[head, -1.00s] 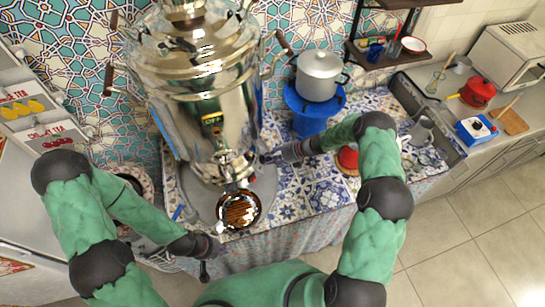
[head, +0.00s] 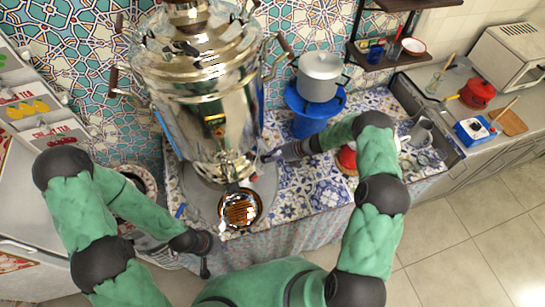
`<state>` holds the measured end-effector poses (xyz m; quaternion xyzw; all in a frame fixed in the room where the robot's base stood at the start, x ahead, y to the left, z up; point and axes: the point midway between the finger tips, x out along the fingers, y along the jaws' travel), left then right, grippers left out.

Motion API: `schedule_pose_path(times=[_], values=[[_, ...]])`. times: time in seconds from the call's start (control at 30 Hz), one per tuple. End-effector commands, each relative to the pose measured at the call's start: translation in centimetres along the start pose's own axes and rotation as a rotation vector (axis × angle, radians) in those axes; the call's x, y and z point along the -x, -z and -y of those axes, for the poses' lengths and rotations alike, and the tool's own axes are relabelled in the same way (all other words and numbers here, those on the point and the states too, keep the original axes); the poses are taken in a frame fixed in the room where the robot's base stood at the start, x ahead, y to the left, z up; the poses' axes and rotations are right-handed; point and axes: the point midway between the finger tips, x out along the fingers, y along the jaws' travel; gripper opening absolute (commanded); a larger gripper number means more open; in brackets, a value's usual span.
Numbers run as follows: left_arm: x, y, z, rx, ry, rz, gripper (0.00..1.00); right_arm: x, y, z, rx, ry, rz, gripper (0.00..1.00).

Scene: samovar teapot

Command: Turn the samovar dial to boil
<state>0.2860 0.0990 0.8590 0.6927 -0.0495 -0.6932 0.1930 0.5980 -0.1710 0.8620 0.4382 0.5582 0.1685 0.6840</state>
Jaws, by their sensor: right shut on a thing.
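The large shiny samovar (head: 205,115) stands upright at the back left of the counter. My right gripper (head: 268,156) is at the right side of its base, its fingers shut on the samovar dial. The fingers hide the dial, so its setting cannot be read. My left gripper (head: 206,262) hangs low in front of the counter, left of the pot and apart from the samovar. Its fingers are too small and dark to tell whether they are open.
A grey pot (head: 319,75) stands on a blue stand (head: 310,105) right of the samovar. A red item (head: 347,158) lies behind my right forearm. A red pot (head: 477,93) and a blue scale-like box (head: 475,130) stand on the far-right counter. The tiled floor at right is clear.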

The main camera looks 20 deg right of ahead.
Motion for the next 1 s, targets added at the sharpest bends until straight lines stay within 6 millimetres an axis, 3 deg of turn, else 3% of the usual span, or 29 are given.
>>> schedule_pose_path(times=[0.37, 0.4, 0.5, 0.83, 1.0], values=[[0.0, 0.0, 0.0, 0.0, 0.0, 0.0, 0.0, 0.1, -0.3, -0.1, -0.009, -0.001, 0.006, 0.0], [0.0, 0.0, 0.0, 0.0, 0.0, 0.0, 0.0, 0.1, -0.3, -0.1, -0.009, -0.001, 0.007, 0.26], [0.0, 0.0, 0.0, 0.0, 0.0, 0.0, 0.0, 0.1, -0.3, -0.1, -0.008, 0.0, 0.006, 0.48], [0.0, 0.0, 0.0, 0.0, 0.0, 0.0, 0.0, 0.2, -0.1, 0.0, -0.007, 0.0, 0.003, 0.48], [0.0, 0.0, 0.0, 0.0, 0.0, 0.0, 0.0, 1.7, -0.2, 0.0, -0.007, 0.0, 0.005, 0.48]])
